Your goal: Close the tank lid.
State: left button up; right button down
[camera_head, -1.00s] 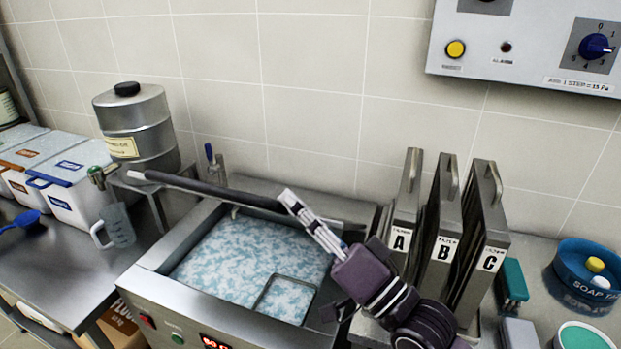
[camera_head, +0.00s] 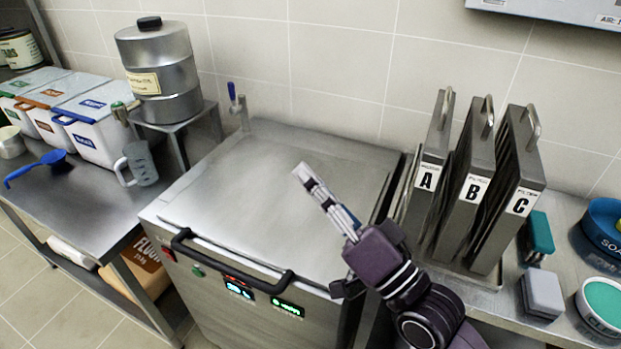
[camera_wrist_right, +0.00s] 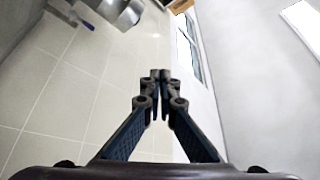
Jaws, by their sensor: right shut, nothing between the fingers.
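The tank lid (camera_head: 275,190) is a flat steel plate lying down over the top of the steel tank (camera_head: 210,303) in the head view. Its black bar handle (camera_head: 230,262) is at the front edge, above the lit displays. The liquid inside is hidden under the lid. My right gripper (camera_head: 303,173) is shut and empty, over the lid's middle right, apart from the handle. In the right wrist view my right gripper's fingers (camera_wrist_right: 160,77) meet at the tips with nothing between them. My left gripper is not in view.
Filter plates A, B and C (camera_head: 471,190) stand close to the right of the tank. A steel canister (camera_head: 160,75) on a stand, a grey jug (camera_head: 140,165) and labelled bins (camera_head: 95,125) are on the left.

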jog(key=shift+d+f, duration=0.1)
jog(key=v, duration=1.2)
